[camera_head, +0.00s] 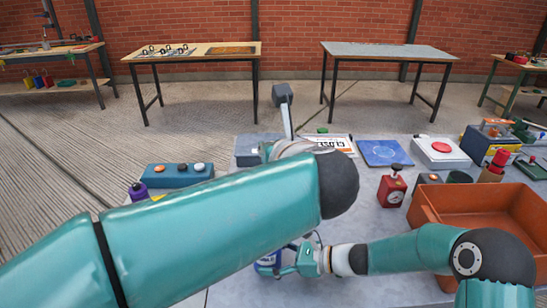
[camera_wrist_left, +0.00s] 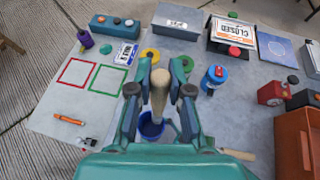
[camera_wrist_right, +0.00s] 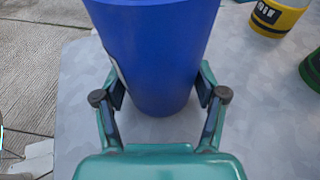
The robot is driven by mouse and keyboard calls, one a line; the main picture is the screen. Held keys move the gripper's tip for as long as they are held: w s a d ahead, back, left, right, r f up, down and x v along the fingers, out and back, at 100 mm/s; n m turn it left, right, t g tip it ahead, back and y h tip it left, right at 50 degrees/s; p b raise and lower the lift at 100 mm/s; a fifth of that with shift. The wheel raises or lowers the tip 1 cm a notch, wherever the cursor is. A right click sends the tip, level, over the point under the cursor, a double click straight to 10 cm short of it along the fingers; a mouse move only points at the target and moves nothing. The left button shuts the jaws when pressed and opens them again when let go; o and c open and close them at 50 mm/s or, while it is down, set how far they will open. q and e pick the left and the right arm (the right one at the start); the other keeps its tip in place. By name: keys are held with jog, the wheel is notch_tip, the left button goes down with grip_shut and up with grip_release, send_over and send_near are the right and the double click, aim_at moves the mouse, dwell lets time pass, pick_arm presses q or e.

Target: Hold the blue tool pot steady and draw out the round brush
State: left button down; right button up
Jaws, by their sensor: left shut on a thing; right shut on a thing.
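The blue tool pot (camera_wrist_right: 155,50) stands upright on the grey table and fills the upper middle of the right wrist view. My right gripper (camera_wrist_right: 160,92) is shut on it, one finger on each side. In the head view, the pot (camera_head: 267,264) is mostly hidden behind my left arm, with my right gripper (camera_head: 292,263) at its right. In the left wrist view, my left gripper (camera_wrist_left: 160,78) is shut on the brush's pale wooden handle (camera_wrist_left: 159,97). The handle's lower end overlaps the opening of the pot (camera_wrist_left: 151,127). I cannot see the bristles.
An orange crate (camera_head: 440,200) stands at the right. A blue, red-topped canister (camera_wrist_left: 215,77) and a yellow ring (camera_wrist_left: 150,54) lie beyond the pot. A sheet with red and green squares (camera_wrist_left: 76,73) is at left. A yellow pot (camera_wrist_right: 278,15) stands right of the blue pot.

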jog(key=o, duration=0.9)
